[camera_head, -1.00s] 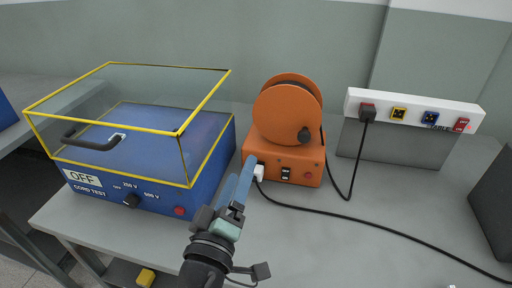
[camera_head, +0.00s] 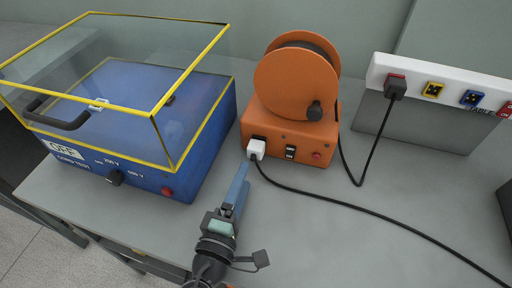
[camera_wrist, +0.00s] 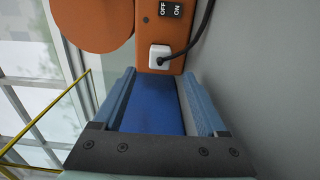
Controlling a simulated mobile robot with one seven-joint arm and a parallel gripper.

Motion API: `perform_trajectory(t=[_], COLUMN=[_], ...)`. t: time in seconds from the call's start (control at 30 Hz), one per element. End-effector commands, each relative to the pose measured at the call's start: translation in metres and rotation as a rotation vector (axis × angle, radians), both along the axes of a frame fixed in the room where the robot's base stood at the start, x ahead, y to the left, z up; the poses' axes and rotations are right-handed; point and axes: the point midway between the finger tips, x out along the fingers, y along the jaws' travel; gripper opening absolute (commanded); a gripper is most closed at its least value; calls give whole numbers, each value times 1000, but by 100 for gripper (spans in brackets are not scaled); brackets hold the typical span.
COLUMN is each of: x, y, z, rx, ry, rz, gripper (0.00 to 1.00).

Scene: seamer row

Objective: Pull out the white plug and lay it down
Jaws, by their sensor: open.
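The white plug (camera_head: 256,148) sits in the front face of the orange cable reel's base (camera_head: 277,128), at its left side. A black cord runs from the plug to the right across the bench. In the wrist view the plug (camera_wrist: 160,55) shows ahead, beyond the fingertips and between their lines. My gripper (camera_head: 240,172) is just in front of and below the plug, pointing at it. In the wrist view its two blue fingers (camera_wrist: 155,85) are apart with nothing between them. The plug is apart from the fingers in the wrist view.
A blue cord tester (camera_head: 130,150) with a yellow-edged clear lid (camera_head: 120,85) stands close on the left. A white socket strip (camera_head: 448,88) with a black plug (camera_head: 395,87) is at the back right. The grey bench (camera_head: 330,240) is clear at front right, except for the cord.

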Motion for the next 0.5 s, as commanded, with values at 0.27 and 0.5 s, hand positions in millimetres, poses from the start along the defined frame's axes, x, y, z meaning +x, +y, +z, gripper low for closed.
perform_trajectory(t=[0.27, 0.5], x=[12, 44], y=[-4, -15], z=[1, 2], rx=[0, 0], ry=[-2, -2], rz=[-2, -3], gripper=[75, 75])
